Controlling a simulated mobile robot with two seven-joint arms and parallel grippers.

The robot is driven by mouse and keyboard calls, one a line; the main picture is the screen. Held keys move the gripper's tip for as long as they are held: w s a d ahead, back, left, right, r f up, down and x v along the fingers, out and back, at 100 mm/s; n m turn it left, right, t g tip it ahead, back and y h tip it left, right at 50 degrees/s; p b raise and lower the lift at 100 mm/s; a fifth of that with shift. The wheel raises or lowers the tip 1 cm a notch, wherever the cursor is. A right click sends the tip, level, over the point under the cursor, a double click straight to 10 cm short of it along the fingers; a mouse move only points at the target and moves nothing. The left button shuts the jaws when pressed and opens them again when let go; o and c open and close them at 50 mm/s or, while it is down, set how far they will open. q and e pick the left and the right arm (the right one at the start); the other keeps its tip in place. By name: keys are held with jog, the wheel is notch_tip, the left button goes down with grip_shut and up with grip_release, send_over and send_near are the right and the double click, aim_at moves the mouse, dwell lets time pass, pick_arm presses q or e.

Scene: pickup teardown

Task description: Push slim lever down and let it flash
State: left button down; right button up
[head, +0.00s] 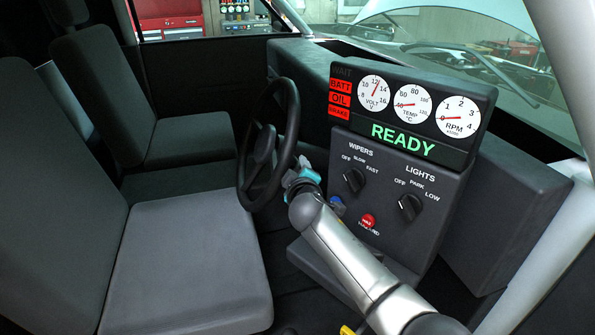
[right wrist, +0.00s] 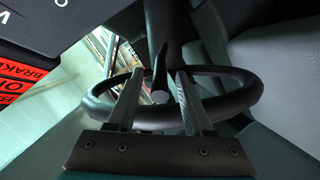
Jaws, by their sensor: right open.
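In the right wrist view a slim dark lever (right wrist: 160,66) with a round grey end stands between the fingers of my right gripper (right wrist: 160,74). The fingers are apart, one on each side of the lever; I cannot tell whether either touches it. Behind it is the black steering wheel (right wrist: 246,97). In the head view my right gripper (head: 302,176) is just right of the steering wheel (head: 290,105), reaching in from the lower right. The lever is not clearly seen there, and the fingertips are hard to make out. My left gripper is not in view.
The instrument panel (head: 455,152) right of the wheel shows a green READY and lit red BATT, OIL and BRAKE lamps. Below are the wipers knob (head: 354,180), lights knob (head: 410,206) and a red button (head: 368,220) close to my arm. The grey driver's seat (head: 185,260) is empty.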

grip_shut()
dwell(0.5)
dwell(1.0)
